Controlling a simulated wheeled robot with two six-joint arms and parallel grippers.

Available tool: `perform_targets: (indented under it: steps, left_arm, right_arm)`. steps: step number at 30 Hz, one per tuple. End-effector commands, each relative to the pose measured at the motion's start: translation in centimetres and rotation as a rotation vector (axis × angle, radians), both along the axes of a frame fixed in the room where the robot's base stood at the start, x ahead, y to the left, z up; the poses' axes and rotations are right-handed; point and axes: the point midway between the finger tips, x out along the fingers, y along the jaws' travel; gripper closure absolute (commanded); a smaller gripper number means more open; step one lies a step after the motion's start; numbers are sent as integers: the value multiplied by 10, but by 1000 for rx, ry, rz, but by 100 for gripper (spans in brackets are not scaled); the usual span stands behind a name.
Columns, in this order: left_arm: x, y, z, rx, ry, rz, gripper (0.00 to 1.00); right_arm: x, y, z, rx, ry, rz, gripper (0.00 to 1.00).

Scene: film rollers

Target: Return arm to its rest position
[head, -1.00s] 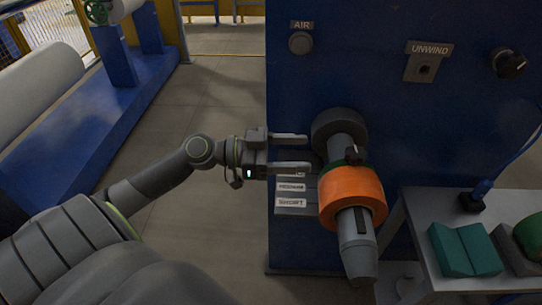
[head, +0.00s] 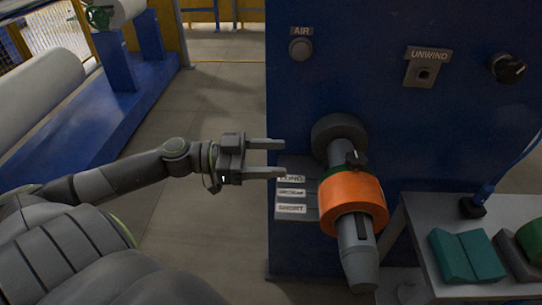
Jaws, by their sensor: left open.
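My left gripper (head: 264,159) is open and empty, its two fingers pointing right. It is to the left of the grey shaft (head: 355,240) that sticks out of the blue machine panel (head: 400,110). An orange roll (head: 353,202) sits around the shaft, apart from the fingers. In the picture the lower fingertip is just above the stacked labelled plates, with the LONG label (head: 291,180) below it. My left arm comes in from the left, bent at the elbow. My right gripper is not in view.
A grey side table (head: 422,217) at the right holds teal blocks (head: 467,255) and a cable plug (head: 473,207). A blue stand with a large pale roll (head: 40,88) is at the left. Open floor (head: 222,100) lies between the stand and the panel.

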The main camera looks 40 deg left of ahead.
Motion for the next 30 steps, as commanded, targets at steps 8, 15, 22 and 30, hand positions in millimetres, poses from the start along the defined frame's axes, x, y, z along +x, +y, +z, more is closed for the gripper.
perform_targets:
  steps: [8,15,22,30]
  left_arm:
    - [0,0,0,0,0,0,37]
    - [10,13,-17,15,21,51,37]
    - [42,82,-116,97,173,319,37]
    - [26,159,-275,211,444,646,37]
  right_arm:
    - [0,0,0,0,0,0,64]
    - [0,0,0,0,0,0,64]
    - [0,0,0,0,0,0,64]
    - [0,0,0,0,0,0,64]
